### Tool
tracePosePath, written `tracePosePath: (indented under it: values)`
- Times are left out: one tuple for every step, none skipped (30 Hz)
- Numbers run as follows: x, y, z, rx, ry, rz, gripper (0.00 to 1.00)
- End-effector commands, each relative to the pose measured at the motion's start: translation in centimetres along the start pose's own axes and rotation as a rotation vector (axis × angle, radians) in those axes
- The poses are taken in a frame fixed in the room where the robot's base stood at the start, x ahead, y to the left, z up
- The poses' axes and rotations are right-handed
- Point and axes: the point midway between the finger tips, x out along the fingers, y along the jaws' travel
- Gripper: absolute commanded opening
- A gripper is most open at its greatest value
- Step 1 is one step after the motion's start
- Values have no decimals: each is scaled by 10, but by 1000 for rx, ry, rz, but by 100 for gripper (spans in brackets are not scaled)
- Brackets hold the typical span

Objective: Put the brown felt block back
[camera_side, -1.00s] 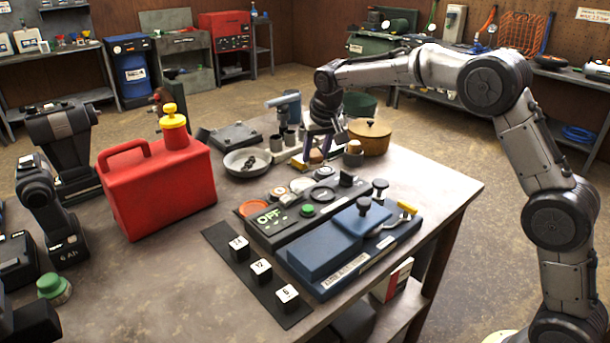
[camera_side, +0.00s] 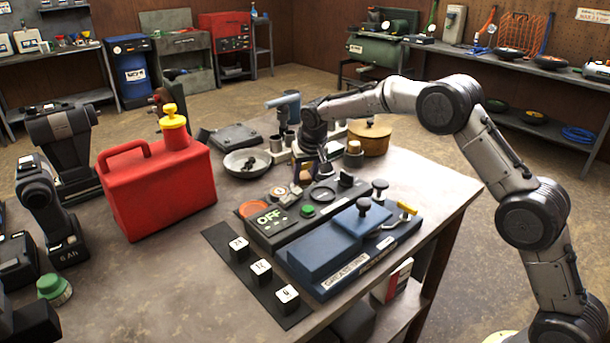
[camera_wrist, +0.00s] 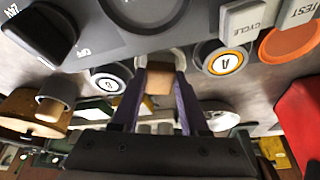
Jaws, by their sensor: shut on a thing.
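My gripper (camera_wrist: 160,85) shows in the wrist view with its two purple fingers shut on the brown felt block (camera_wrist: 158,80), which sits between the tips. In the side view my gripper (camera_side: 308,168) is low at the back edge of the dark control panel (camera_side: 265,236); the block is mostly hidden there by the fingers. In the wrist view a pale round rim (camera_wrist: 160,61) shows just beyond the block, partly covered by it. I cannot tell whether the block touches it.
A tan-topped cup (camera_side: 353,152) and a brown lidded pot (camera_side: 370,138) stand right of my gripper. A grey dish (camera_side: 247,162) is to the left, the red fuel can (camera_side: 155,190) farther left. A blue case (camera_side: 340,252) lies in front of the panel.

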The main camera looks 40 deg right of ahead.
Motion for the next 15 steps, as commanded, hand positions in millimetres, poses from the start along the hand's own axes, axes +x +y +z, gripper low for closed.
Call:
tracePosePath:
  values:
    - [0,0,0,0,0,0,0]
    - [1,0,1,0,0,0,0]
    - [2,0,1,0,0,0,0]
    - [3,0,1,0,0,0,0]
    - [3,0,1,0,0,0,50]
    - [3,0,1,0,0,0,57]
    - [3,0,1,0,0,0,62]
    - [3,0,1,0,0,0,68]
    - [3,0,1,0,0,0,74]
    - [3,0,1,0,-1,0,74]
    - [3,0,1,0,-1,0,74]
    - [3,0,1,0,-1,0,74]
    - [3,0,1,0,-1,0,74]
    - [3,0,1,0,-1,0,74]
    - [3,0,1,0,-1,0,74]
